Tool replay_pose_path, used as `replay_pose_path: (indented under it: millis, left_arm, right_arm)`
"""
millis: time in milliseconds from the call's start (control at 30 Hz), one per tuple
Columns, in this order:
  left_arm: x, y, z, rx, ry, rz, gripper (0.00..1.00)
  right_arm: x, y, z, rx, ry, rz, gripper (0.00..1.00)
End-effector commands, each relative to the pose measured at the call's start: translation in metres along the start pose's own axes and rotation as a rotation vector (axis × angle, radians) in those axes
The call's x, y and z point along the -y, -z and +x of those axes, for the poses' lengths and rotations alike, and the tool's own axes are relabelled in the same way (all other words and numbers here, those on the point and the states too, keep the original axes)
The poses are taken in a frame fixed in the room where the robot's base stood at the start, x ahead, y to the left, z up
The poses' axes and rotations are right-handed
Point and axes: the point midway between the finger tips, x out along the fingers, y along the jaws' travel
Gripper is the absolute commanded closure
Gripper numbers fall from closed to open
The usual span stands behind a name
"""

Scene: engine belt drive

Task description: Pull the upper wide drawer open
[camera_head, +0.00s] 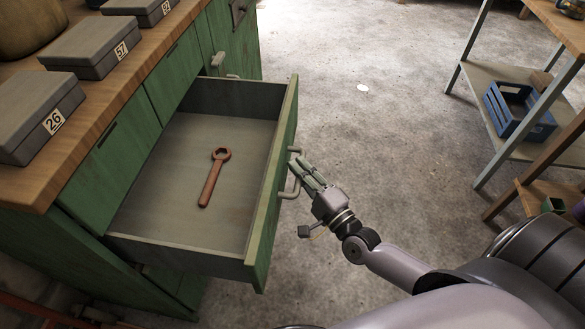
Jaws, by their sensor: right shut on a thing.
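The upper wide drawer (236,124) of the green wooden cabinet stands pulled well out, its grey inside showing. A reddish-brown wrench (214,178) lies in it. The drawer's handle (293,185) is on the outer face of its green front. My right gripper (299,171) is at that handle, coming from the right, with its fingers shut on it. My left gripper is not in view.
Grey boxes numbered 26 (36,112) and 57 (92,46) stand on the wooden worktop (137,75). A shelf unit with a blue crate (519,109) stands at the right. The concrete floor (390,130) between is mostly clear.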

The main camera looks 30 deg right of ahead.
Motion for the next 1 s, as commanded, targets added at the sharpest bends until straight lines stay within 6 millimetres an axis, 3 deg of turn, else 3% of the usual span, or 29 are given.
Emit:
replay_pose_path:
  millis: [300,333,600,1000]
  left_arm:
    - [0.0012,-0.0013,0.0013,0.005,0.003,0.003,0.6]
    - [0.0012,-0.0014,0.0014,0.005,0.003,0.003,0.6]
    - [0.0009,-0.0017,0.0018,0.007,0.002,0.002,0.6]
    - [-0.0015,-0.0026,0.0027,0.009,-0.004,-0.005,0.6]
  right_arm:
    - [-0.0021,-0.0005,-0.0011,0.001,-0.006,0.005,1.0]
    - [-0.0021,-0.0005,-0.001,0.001,-0.006,0.005,0.86]
    - [-0.001,-0.0003,-0.0005,0.0,-0.003,0.002,0.68]
    - [-0.0012,-0.0001,-0.0066,0.0,-0.003,0.001,0.67]
